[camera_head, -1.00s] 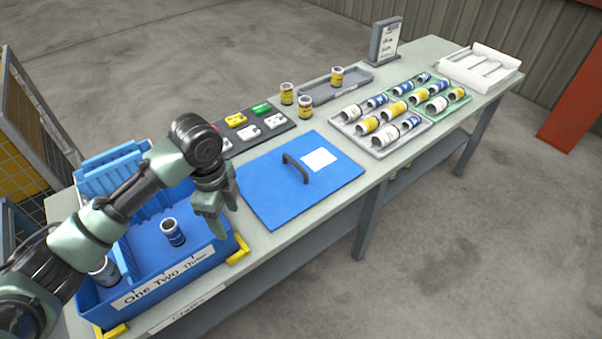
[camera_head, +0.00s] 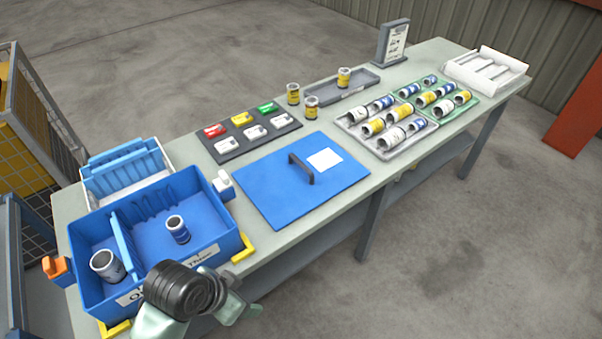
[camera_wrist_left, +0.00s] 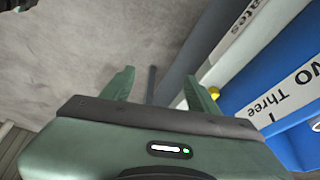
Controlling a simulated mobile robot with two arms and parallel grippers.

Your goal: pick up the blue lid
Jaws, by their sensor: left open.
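The blue lid (camera_head: 272,190) lies flat on the table, in the middle of the head view. It has a dark arched handle (camera_head: 302,168) and a white label (camera_head: 325,159). My left gripper (camera_head: 250,312) is at the bottom of the head view, in front of the blue bin and the table's front edge, apart from the lid. In the left wrist view its two green fingers (camera_wrist_left: 158,88) stand apart with nothing between them. The lid does not show in the left wrist view. My right gripper is not in view.
The blue bin (camera_head: 222,240) stands left of the lid, with a can in each visible compartment. A dark panel with coloured blocks (camera_head: 228,156) lies behind the lid. Trays of cans (camera_head: 425,135) stand to the right. Open floor lies in front.

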